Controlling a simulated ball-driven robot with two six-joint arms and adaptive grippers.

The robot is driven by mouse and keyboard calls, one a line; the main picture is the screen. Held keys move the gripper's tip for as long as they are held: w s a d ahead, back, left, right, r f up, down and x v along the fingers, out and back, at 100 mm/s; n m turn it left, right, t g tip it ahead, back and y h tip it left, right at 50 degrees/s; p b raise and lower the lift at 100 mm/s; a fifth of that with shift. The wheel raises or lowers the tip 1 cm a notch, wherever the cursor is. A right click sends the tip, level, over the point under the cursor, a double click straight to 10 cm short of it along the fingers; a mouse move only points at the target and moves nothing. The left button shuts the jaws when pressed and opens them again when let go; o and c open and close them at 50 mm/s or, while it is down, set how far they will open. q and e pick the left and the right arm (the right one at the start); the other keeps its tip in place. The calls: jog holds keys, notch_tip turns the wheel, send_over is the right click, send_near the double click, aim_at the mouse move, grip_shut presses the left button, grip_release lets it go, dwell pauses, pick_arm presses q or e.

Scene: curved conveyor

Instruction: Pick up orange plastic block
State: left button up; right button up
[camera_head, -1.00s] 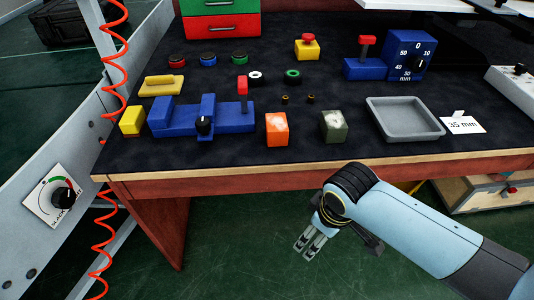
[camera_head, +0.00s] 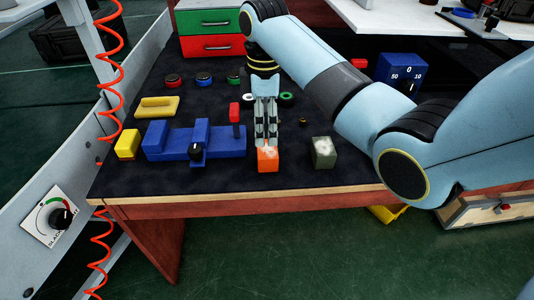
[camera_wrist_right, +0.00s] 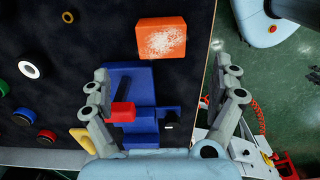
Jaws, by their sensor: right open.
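The orange plastic block (camera_head: 268,160) stands near the front edge of the dark table, between the blue fixture and a grey-green block. It also shows in the right wrist view (camera_wrist_right: 161,38), with a pale worn patch on its top. My right gripper (camera_head: 266,142) is over the table, its fingertips above the block's back side in the head view. In the right wrist view my right gripper (camera_wrist_right: 166,84) has its fingers spread wide, with nothing between them gripped. The block lies beyond the fingertips there. My left gripper is not in view.
The blue fixture (camera_head: 170,143) with a red lever (camera_head: 234,112) stands close left of the block. The grey-green block (camera_head: 324,152) stands to the right. A yellow block (camera_head: 128,144) is farther left. My right arm hides the table's right part.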

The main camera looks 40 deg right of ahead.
aim_at(267, 149)
notch_tip(267, 149, down, 5)
jog(key=shift+f+b, duration=0.2)
jog(key=shift+b, duration=0.2)
jog(key=f, duration=0.5)
jog(key=shift+s+d+b, duration=0.2)
jog(key=shift+s+b, duration=0.05)
jog(key=shift+b, duration=0.1)
jog(key=shift+c, duration=0.4)
jog(key=c, duration=1.2)
